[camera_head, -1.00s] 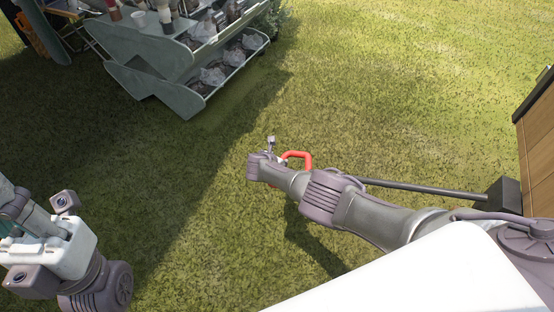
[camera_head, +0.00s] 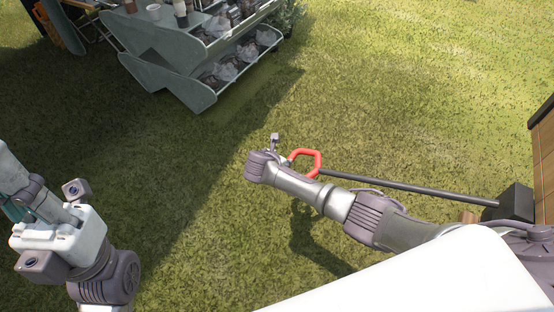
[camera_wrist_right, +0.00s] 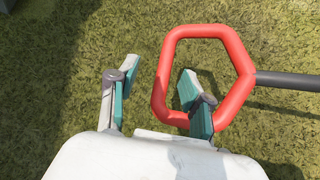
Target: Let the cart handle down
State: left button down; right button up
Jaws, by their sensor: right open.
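The cart handle is a red loop (camera_head: 305,153) on a dark rod (camera_head: 410,187) that runs right to the cart (camera_head: 543,165), held above the grass. In the right wrist view the red loop (camera_wrist_right: 238,62) is at upper right. My right gripper (camera_wrist_right: 158,80) is open, with one finger left of the loop and the other overlapping its lower left; I cannot tell whether that finger passes through. In the head view my right gripper (camera_head: 275,142) is mostly hidden by its wrist. My left arm is at the lower left; its jaws do not show clearly.
A grey-green display stand (camera_head: 165,50) with bagged goods and cups is at upper left. Open grass (camera_head: 400,90) fills the middle and upper right. The cart's wooden side stands at the right edge.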

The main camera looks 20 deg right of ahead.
jog(key=shift+v, duration=2.35)
jog(key=shift+d, duration=0.15)
